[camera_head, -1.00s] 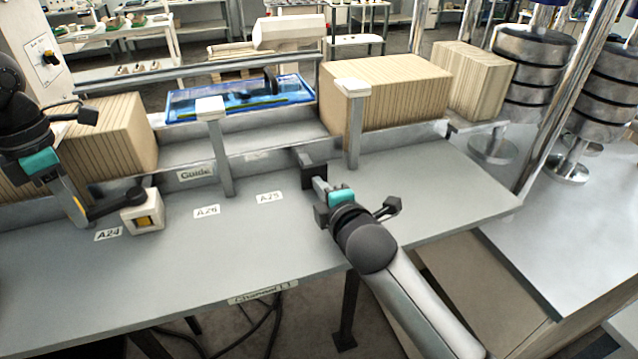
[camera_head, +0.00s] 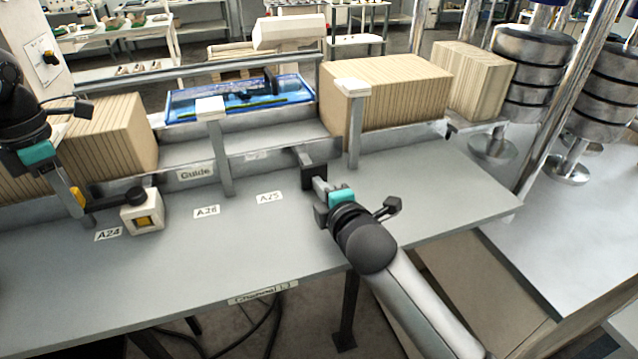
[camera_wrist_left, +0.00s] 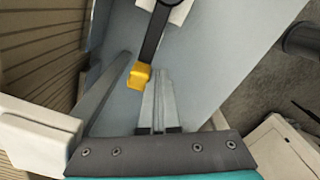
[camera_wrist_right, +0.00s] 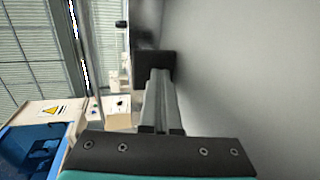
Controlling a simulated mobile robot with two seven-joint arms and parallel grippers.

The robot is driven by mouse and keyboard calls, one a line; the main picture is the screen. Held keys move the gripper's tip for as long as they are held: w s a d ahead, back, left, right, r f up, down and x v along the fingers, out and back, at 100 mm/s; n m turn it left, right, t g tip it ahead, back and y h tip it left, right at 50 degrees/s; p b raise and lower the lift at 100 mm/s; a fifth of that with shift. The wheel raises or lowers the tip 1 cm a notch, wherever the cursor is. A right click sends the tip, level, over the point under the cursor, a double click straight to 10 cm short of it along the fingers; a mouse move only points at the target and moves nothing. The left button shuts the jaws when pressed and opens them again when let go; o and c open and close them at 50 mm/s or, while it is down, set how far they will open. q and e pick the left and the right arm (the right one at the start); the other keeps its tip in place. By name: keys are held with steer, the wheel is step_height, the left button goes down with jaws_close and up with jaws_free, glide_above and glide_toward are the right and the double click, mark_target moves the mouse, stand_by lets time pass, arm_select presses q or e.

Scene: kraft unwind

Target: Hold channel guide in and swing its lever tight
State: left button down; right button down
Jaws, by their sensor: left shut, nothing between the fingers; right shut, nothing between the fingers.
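The channel guide shows as a dark block (camera_head: 314,176) on a grey bar at the rail's front edge; it also shows in the right wrist view (camera_wrist_right: 154,66). My right gripper (camera_head: 320,186) is shut and empty, its fingertips against the block's face or very close to it. The lever is a black arm (camera_head: 108,205) with a yellow end (camera_head: 78,196), pivoting at a black knob on a white box. In the left wrist view its yellow end (camera_wrist_left: 139,75) lies beside the fingertips of my left gripper (camera_wrist_left: 158,74), which is shut and empty. I cannot tell whether they touch.
The white box (camera_head: 143,213) with a yellow front patch stands on the grey table (camera_head: 200,260) near label A24. Posts (camera_head: 219,150) (camera_head: 354,125) rise along the rail. Cardboard stacks (camera_head: 385,95) (camera_head: 110,135) and a blue tray (camera_head: 185,110) lie behind. The table front is clear.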

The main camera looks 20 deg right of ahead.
steer(key=shift+s, duration=0.3)
steer(key=shift+s+f+v, duration=0.1)
steer(key=shift+f+v, duration=0.2)
steer(key=shift+v, duration=0.9)
steer(key=shift+s+f+v, duration=0.1)
steer(key=shift+f+v, duration=0.15)
steer(key=shift+v, duration=0.9)
steer(key=shift+f+v, duration=0.3)
steer(key=shift+v, duration=0.9)
